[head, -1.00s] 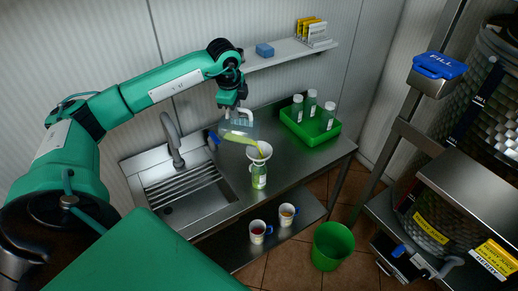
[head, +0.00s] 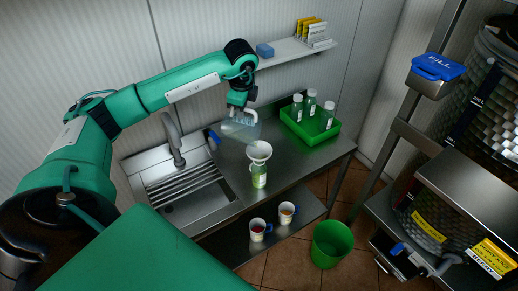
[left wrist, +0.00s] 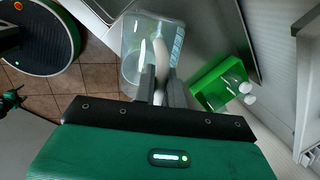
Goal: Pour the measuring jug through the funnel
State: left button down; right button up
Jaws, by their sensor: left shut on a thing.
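My left gripper (head: 243,106) is shut on the white handle of the clear measuring jug (head: 238,130). The jug is held in the air above the steel counter, left of and behind the funnel. It looks roughly upright and mostly clear; any liquid left inside is hard to tell. The jug (left wrist: 140,62) and the gripper fingers (left wrist: 157,85) also show in the left wrist view. The white funnel (head: 260,150) sits upright in the mouth of a bottle (head: 259,176) with a greenish look and a pale label. No stream runs between jug and funnel. My right gripper is not in view.
A green tray (head: 318,139) with several capped bottles stands on the counter at the right. A sink (head: 178,190) lies at the left with a tap. Two mugs (head: 257,229) stand on the lower shelf. A green bin (head: 331,245) stands on the floor.

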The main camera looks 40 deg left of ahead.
aim_at(230, 114)
pick_arm(q)
jog(key=shift+w+d+r+y, duration=0.15)
jog(key=shift+d+y, duration=0.15)
jog(key=shift+d, duration=0.15)
jog(key=shift+w+d+r+y, duration=0.15)
jog(key=shift+d+y, duration=0.15)
jog(key=shift+d, duration=0.15)
jog(key=a+f+h+b, duration=0.1)
jog(key=s+a+f+h+b, duration=0.1)
jog(key=a, duration=0.1)
jog(key=a+f+h+b, duration=0.1)
jog(key=a, duration=0.1)
jog(key=shift+s+t+h+b, duration=0.3)
jog(key=shift+s+t+b, duration=0.1)
jog(key=shift+s+a+r, duration=0.15)
jog(key=shift+r, duration=0.15)
jog(key=shift+w+f+h, duration=0.2)
jog(key=shift+w+h, duration=0.05)
jog(key=shift+h, duration=0.05)
jog(key=s+a+f+t+h+b, duration=0.2)
jog(key=a+f+h+b, duration=0.35)
jog(key=b, duration=0.75)
jog(key=s+a+r+n+t+h+b, duration=0.2)
jog(key=a+r+h+b, duration=0.4)
jog(key=r, duration=0.5)
jog(key=shift+s+a+t+h, duration=0.45)
jog(key=shift+a+t+h, duration=0.7)
jog(key=shift+h, duration=0.4)
